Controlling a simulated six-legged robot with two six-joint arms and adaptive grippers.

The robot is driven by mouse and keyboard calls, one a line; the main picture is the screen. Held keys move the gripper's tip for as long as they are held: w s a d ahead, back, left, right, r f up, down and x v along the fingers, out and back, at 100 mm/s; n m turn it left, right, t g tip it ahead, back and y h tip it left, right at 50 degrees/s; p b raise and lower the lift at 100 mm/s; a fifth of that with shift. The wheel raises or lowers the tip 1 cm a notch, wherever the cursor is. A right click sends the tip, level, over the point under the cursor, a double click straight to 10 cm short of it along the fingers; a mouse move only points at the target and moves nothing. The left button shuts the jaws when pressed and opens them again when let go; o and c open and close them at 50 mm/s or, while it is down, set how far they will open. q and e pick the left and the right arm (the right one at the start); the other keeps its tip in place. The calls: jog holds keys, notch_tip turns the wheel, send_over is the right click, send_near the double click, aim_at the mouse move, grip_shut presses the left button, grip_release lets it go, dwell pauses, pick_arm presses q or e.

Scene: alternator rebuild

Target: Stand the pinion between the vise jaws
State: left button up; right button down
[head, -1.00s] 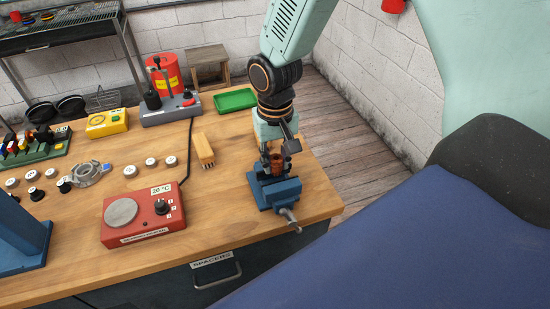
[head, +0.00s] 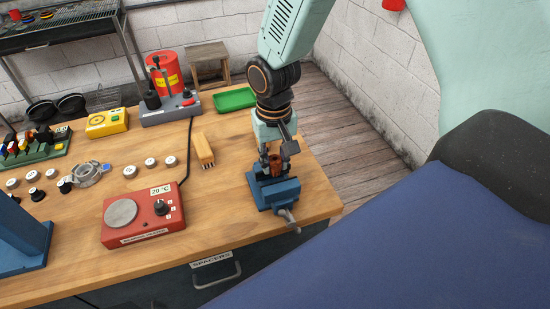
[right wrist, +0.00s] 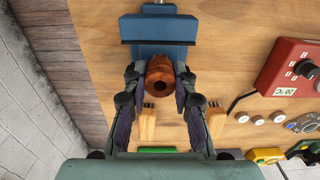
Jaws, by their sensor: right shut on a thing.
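The pinion (head: 276,164) is a small reddish-brown cylinder with a hole in its end, seen end-on in the right wrist view (right wrist: 160,76). My right gripper (head: 271,164) is shut on it, with one finger on each side, and holds it roughly upright. The blue vise (head: 280,193) stands near the bench's right front corner, its handle toward the front. The pinion is at the vise's jaws, and in the right wrist view it overlaps the edge of the vise (right wrist: 158,28). I cannot tell whether its lower end is between the jaws. My left gripper is out of view.
Left of the vise are a wooden-handled brush (head: 203,150) and a red hot plate (head: 143,218). A green tray (head: 235,98) lies behind the arm. A blue stand (head: 22,240) is at the left. The bench top (head: 215,210) between hot plate and vise is clear.

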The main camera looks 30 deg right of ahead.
jog(key=shift+a+r, duration=0.1)
jog(key=shift+a, duration=0.1)
jog(key=shift+s, duration=0.1)
jog(key=shift+d, duration=0.4)
jog(key=shift+a, duration=0.2)
jog(key=shift+f, duration=0.2)
jog(key=shift+d+f, duration=0.2)
jog(key=shift+f, duration=0.05)
jog(key=shift+a+f, duration=0.1)
jog(key=shift+f, duration=0.2)
jog(key=shift+f, duration=0.1)
